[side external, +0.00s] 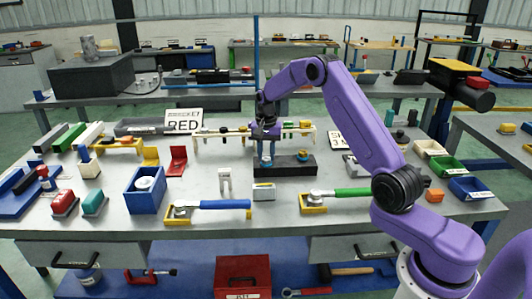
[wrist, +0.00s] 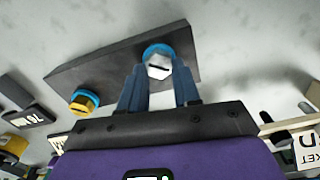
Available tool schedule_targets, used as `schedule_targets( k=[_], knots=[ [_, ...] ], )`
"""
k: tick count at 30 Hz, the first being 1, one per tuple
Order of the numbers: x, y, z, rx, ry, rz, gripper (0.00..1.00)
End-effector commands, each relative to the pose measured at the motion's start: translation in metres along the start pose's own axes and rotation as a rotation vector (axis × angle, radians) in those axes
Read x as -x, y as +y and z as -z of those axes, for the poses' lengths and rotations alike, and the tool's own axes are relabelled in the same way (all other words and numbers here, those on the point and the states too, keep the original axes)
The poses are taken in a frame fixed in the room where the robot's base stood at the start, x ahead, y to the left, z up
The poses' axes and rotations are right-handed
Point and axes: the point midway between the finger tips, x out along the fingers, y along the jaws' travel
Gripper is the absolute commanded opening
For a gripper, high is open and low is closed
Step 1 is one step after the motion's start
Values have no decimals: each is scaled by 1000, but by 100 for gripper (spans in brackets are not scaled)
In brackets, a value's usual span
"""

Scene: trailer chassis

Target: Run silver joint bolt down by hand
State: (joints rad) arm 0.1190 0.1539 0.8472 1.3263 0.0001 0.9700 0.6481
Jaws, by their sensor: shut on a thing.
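The silver joint bolt (wrist: 158,67) has a slotted head and a blue ring around it. It stands at one end of a dark bar (wrist: 110,62), which is the dark block (side external: 296,169) in the side view. My gripper (wrist: 160,82) has its blue fingers on either side of the bolt head and is shut on it. In the side view my gripper (side external: 267,157) points down at the left end of the block, and the silver bolt is hard to make out there. A gold bolt (wrist: 84,102) with a blue ring sits at the bar's other end, also visible in the side view (side external: 303,156).
A RED sign (side external: 184,121) and a cream rack (side external: 215,133) stand behind the block. In front are a small silver-grey box (side external: 263,192), a white forked part (side external: 225,180), a blue-handled wrench (side external: 212,205) and a green-handled wrench (side external: 350,193). A blue box (side external: 145,195) stands left.

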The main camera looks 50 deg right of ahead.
Motion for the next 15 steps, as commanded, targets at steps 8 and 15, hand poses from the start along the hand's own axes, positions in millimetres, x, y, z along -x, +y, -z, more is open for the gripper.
schedule_targets(
  k=[8,15],
  knots=[
    [5,0,3,-215,10,9,1],
    [5,0,2,-331,10,10,1]
  ],
)
